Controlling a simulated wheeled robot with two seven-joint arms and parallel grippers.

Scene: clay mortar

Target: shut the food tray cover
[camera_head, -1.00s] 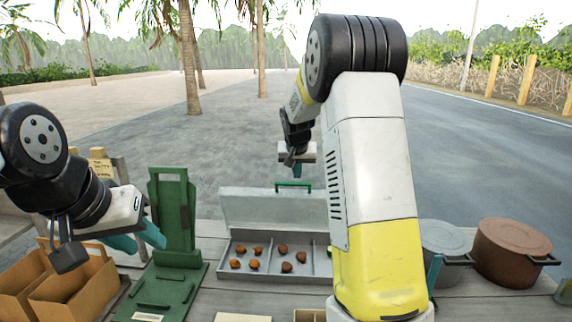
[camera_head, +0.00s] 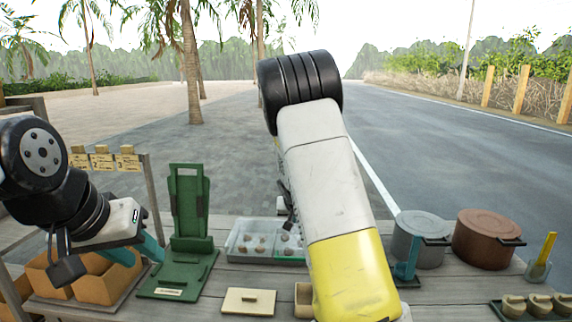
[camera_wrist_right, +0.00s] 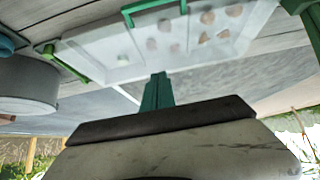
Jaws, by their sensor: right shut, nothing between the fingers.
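The food tray (camera_head: 232,256) sits on the table left of my right arm, its right part hidden by that arm. Its pale see-through cover (camera_head: 266,236) lies down over it, and the brown food pieces show faintly through. The right wrist view shows the cover (camera_wrist_right: 110,42) with a green handle (camera_wrist_right: 152,8) and a green clip (camera_wrist_right: 66,64) at its edges; I cannot tell whether it is fully seated. My right gripper (camera_wrist_right: 158,80) is shut and empty, close by the cover; contact is unclear. My left gripper (camera_head: 137,252) is open and empty, left of the green stand.
A green stand (camera_head: 188,210) is left of the tray. Brown boxes (camera_head: 105,285) are below my left gripper. A cream board (camera_head: 248,302) lies in front of the tray. A grey pot (camera_head: 420,238) and a brown pot (camera_head: 487,240) stand to the right, with small cups (camera_head: 540,305) nearer.

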